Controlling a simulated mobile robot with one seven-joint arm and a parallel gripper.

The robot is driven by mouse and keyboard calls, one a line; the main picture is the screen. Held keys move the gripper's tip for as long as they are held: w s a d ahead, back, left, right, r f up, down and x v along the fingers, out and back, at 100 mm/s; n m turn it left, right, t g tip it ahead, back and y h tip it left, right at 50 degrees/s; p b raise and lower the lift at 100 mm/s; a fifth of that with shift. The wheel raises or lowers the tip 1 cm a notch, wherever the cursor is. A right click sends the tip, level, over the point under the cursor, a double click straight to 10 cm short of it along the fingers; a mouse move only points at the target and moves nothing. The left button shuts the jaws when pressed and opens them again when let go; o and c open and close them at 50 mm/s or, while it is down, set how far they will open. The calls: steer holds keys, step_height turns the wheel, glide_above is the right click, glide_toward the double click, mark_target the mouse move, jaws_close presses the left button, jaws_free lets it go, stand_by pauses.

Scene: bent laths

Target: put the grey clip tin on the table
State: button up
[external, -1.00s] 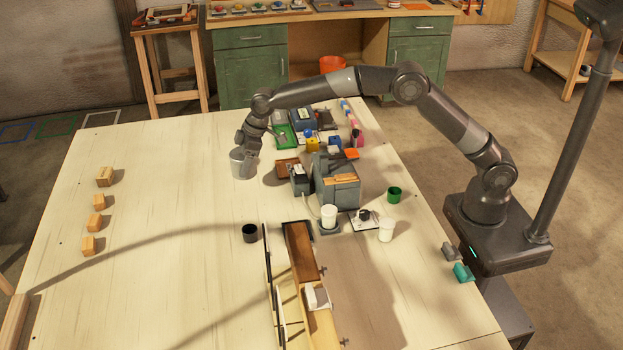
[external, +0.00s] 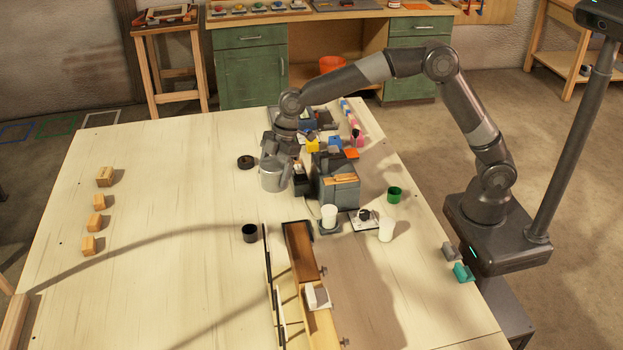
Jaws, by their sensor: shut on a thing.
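The grey tin (external: 273,177) is a round silver-grey can near the middle of the table (external: 170,230), left of the grey box-shaped holder. My gripper (external: 279,155) reaches down from above and is shut on its upper part. The tin looks upright. I cannot tell whether its bottom touches the tabletop or hangs slightly above it. The fingertips are small and partly hidden by the wrist and tin.
A black round piece (external: 246,162) lies just left of the tin. A dark cup (external: 250,233) stands nearer the front. The grey holder (external: 337,185) and several small items crowd the right. Wooden blocks (external: 98,201) line the left; the table between is clear.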

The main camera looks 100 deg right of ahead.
steer(key=s+a+n+g+y, duration=0.1)
steer(key=s+a+n+g, duration=0.5)
steer(key=s+a+n, duration=1.8)
steer(key=s+a+f+m, duration=0.2)
steer(key=s+a, duration=0.1)
steer(key=a, duration=0.2)
steer(key=s+a+f+m, duration=0.2)
steer(key=a+f, duration=0.1)
steer(key=a, duration=0.3)
steer(key=s+a+f+m, duration=0.2)
steer(key=s+a, duration=0.1)
steer(key=a, duration=0.2)
steer(key=shift+s+a+f, duration=0.25)
steer(key=shift+s+f, duration=0.1)
steer(key=shift+f, duration=2)
steer(key=o, duration=0.7)
steer(key=shift+f+m, duration=0.1)
steer(key=shift+m, duration=0.2)
steer(key=o, duration=0.4)
